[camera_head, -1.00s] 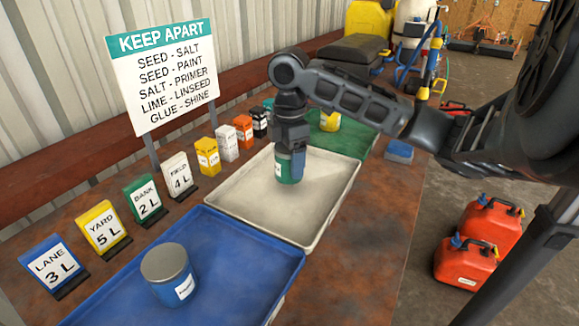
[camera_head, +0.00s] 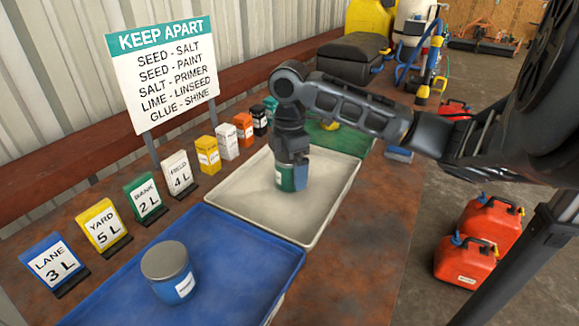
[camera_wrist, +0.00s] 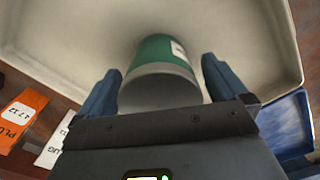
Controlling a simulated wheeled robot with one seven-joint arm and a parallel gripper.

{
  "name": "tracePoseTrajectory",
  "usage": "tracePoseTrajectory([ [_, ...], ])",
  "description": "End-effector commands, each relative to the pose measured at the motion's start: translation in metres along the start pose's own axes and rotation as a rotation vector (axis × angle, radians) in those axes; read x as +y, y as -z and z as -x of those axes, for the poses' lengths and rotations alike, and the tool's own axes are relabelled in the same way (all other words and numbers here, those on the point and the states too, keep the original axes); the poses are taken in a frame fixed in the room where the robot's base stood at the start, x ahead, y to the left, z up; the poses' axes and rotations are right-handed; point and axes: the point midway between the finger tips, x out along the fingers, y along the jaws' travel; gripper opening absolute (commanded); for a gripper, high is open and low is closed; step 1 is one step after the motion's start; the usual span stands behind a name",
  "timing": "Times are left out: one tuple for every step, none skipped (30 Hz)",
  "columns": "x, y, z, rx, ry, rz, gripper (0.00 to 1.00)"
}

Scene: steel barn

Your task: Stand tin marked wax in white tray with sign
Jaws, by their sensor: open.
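A green tin (camera_head: 291,177) with a white label is in the white tray (camera_head: 233,190), upright as far as I can tell; its lettering is too small to read. My gripper (camera_head: 291,155) is over it from above. In the wrist view my gripper (camera_wrist: 160,88) is open, one finger on each side of the green tin (camera_wrist: 160,55), with gaps beside it. The white tray (camera_wrist: 75,30) shows beneath. A sign "FIELD 4 L" (camera_head: 178,175) stands left of the white tray.
A blue tray (camera_head: 225,240) in front holds a blue tin (camera_head: 170,272). A green tray (camera_head: 345,140) lies behind, with a yellow thing partly hidden by my arm. Signs, small boxes and a "KEEP APART" board (camera_head: 165,75) line the left. Bare table lies to the right.

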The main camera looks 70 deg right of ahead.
Motion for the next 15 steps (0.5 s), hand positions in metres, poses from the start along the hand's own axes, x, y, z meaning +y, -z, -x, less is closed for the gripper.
tracePoseTrajectory([
  [0.000, 0.000, 0.000, 0.000, 0.000, 0.000, 1.00],
  [0.000, 0.000, 0.001, 0.000, 0.000, 0.000, 1.00],
  [0.000, 0.000, 0.002, 0.000, 0.000, 0.000, 1.00],
  [0.000, 0.000, 0.003, -0.001, 0.000, 0.000, 1.00],
  [0.000, 0.000, 0.005, -0.001, -0.001, 0.001, 1.00],
  [0.000, 0.000, 0.008, -0.001, -0.001, 0.001, 1.00],
  [0.001, 0.000, 0.011, -0.001, -0.002, 0.001, 1.00],
  [0.001, 0.000, 0.015, -0.001, -0.002, 0.001, 1.00],
  [0.001, 0.000, 0.021, -0.001, -0.003, 0.001, 1.00],
  [0.001, 0.000, 0.027, -0.001, -0.003, 0.001, 1.00],
  [0.001, 0.000, 0.033, -0.001, -0.003, 0.001, 1.00],
  [0.001, 0.001, 0.042, 0.000, -0.004, 0.002, 1.00],
  [0.001, 0.001, 0.048, 0.000, -0.003, 0.002, 1.00],
  [0.001, 0.000, 0.054, 0.000, -0.004, 0.002, 1.00],
  [0.001, 0.000, 0.063, -0.001, -0.003, 0.002, 1.00],
])
